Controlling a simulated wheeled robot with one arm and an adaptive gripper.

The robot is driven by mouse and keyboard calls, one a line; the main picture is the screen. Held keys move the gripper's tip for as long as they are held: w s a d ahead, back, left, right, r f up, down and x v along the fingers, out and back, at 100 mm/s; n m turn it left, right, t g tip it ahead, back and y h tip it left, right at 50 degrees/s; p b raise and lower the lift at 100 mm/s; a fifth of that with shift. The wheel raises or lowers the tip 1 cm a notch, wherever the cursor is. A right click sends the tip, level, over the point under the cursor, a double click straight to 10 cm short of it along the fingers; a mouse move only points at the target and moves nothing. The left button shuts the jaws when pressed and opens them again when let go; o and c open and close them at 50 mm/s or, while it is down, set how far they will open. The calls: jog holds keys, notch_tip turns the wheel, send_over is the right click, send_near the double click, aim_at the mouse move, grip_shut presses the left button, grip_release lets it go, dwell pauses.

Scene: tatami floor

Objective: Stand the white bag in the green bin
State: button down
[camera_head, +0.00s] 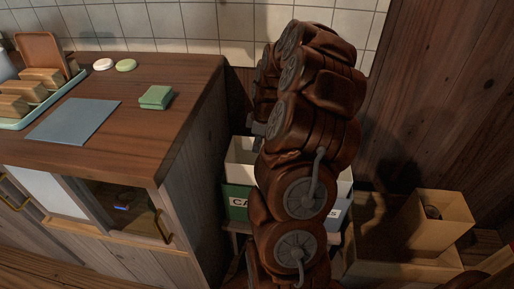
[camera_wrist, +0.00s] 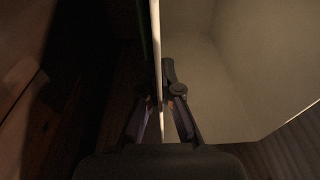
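A second bin with a bluish-white front (camera_head: 338,212) shows to the right of my arm. In the wrist view my gripper (camera_wrist: 160,100) straddles a thin white edge (camera_wrist: 156,45), one finger on each side. A pale, box-like inside (camera_wrist: 235,80) opens to the right of that edge, and a dark green strip runs along its left. I cannot tell whether the fingers press on the edge, or whether it belongs to the bin or a bag. No white bag is clearly recognisable.
A wooden cabinet (camera_head: 195,95) stands left of the bins, close to them. Its top holds a blue-grey mat (camera_head: 75,122), a green block (camera_head: 156,97) and a tray (camera_head: 45,112) with wooden blocks. An open pale box (camera_head: 420,232) stands right; a wooden wall closes that side.

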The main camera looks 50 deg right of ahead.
jog(key=shift+f, duration=0.8)
jog(key=c, duration=1.8)
grip_release()
jog(key=shift+c, duration=0.2)
jog(key=o, duration=0.5)
jog(key=shift+r, duration=0.1)
jog(key=r, duration=0.4)
jog(key=s+r+p, duration=0.1)
jog(key=r, duration=0.3)
jog(key=d+r+p, duration=0.1)
jog(key=r, duration=0.4)
jog(key=shift+s, duration=0.2)
jog(key=shift+p, duration=0.3)
